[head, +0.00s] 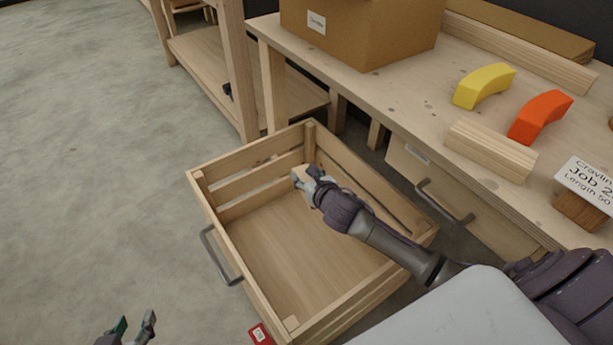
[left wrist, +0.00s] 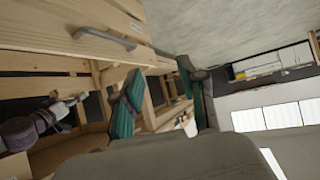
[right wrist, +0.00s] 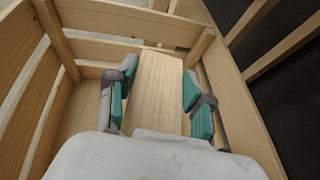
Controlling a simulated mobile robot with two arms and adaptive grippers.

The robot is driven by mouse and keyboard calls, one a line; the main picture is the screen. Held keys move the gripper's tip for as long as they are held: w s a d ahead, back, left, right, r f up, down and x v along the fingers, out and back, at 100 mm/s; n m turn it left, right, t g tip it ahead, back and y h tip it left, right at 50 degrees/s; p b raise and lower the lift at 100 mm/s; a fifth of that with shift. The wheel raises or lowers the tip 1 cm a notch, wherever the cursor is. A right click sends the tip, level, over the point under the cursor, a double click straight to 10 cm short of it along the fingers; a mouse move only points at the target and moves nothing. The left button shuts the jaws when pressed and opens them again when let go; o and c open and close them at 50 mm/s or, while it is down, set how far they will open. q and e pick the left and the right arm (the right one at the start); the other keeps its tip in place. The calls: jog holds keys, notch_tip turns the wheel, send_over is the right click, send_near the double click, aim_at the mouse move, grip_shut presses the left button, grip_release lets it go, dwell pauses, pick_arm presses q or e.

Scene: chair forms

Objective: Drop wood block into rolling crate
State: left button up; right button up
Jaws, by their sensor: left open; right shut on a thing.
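The rolling crate (head: 290,245) is a slatted wooden box with a metal handle, standing on the floor beside the workbench; its visible floor is bare. My right gripper (head: 308,180) is inside the crate's opening near the back, and is shut on the wood block (head: 300,178). In the right wrist view the pale block (right wrist: 155,90) lies lengthwise between the teal fingers, with the crate's slats around it. Whether the block touches the crate's floor cannot be told. My left gripper (head: 130,330) is open and empty at the bottom edge, left of the crate.
The workbench (head: 400,110) holds a cardboard box (head: 360,40), a yellow arch (head: 484,86), an orange arch (head: 540,117), a wooden piece (head: 490,150) and a label sign (head: 588,180). A red tag (head: 260,334) sits by the crate. Floor on the left is clear.

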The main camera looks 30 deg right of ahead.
jog(key=shift+f+b, duration=0.9)
jog(key=shift+b, duration=0.1)
jog(key=shift+f+b, duration=0.75)
jog(key=shift+b, duration=0.25)
jog(key=shift+f, duration=0.1)
pick_arm(q)
jog(key=w+d+r+t+h, duration=0.1)
jog(key=r+t+h, duration=0.1)
jog(key=r+t, duration=0.3)
jog(key=w+d+r+t+h, duration=0.2)
jog(key=r+t, duration=0.4)
jog(key=r, duration=0.6)
jog(key=shift+w+d+m+t, duration=0.2)
jog(key=shift+d+m+t, duration=0.05)
jog(key=shift+m+t, duration=0.05)
pick_arm(e)
jog(key=o, duration=1.3)
